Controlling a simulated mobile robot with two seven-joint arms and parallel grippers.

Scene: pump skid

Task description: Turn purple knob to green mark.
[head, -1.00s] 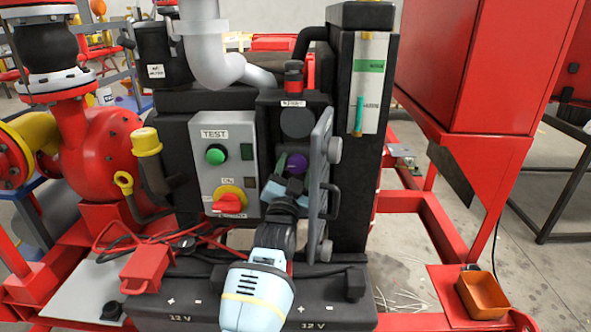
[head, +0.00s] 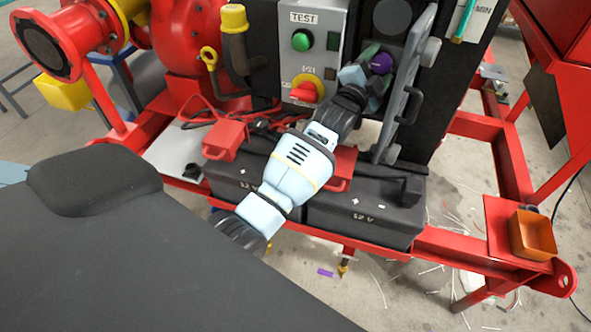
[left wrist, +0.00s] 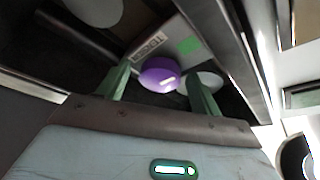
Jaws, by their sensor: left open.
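The purple knob (head: 381,63) is on the dark panel, right of the grey TEST box, behind an open grey door. In the left wrist view the purple knob (left wrist: 160,75) lies between the fingertips and carries a short white line. A green mark (left wrist: 188,45) on a pale label plate shows beyond the knob, a little to its right. My left gripper (head: 371,74) is at the knob in the head view. In the left wrist view its two green fingers (left wrist: 158,84) are open, one on each side of the knob. Whether they touch it cannot be told. My right gripper is not in view.
The open grey door (head: 408,80) with its black handle stands close to the right of my left gripper. The TEST box (head: 311,50) with a green button and red switch is to the left. Black batteries (head: 350,205) sit below my forearm.

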